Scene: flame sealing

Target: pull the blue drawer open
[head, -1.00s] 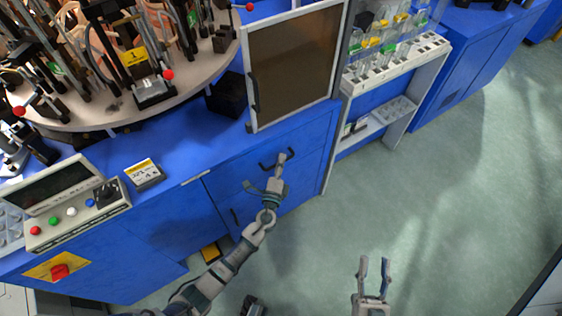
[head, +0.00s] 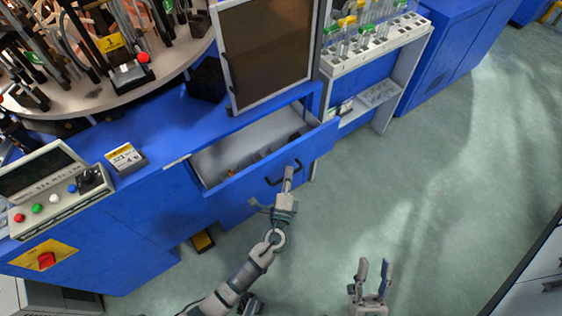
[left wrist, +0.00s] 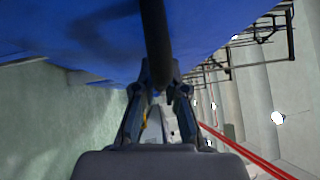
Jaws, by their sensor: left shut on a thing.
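The blue drawer (head: 236,201) stands partly pulled out of the blue cabinet in the head view. Its pale inside shows, with a few small items in it. Its dark handle (head: 283,174) is on the front face. My left gripper (head: 288,176) is at the handle. In the left wrist view the dark handle bar (left wrist: 157,45) runs between the fingers of my left gripper (left wrist: 160,88), which are shut on it. My right gripper (head: 372,275) is open and empty over the floor at the lower right.
A framed dark panel (head: 268,50) stands on the cabinet above the drawer. A white rack with tubes (head: 375,45) is to its right. A control box (head: 45,188) is at the left. The green floor (head: 440,190) to the right is clear.

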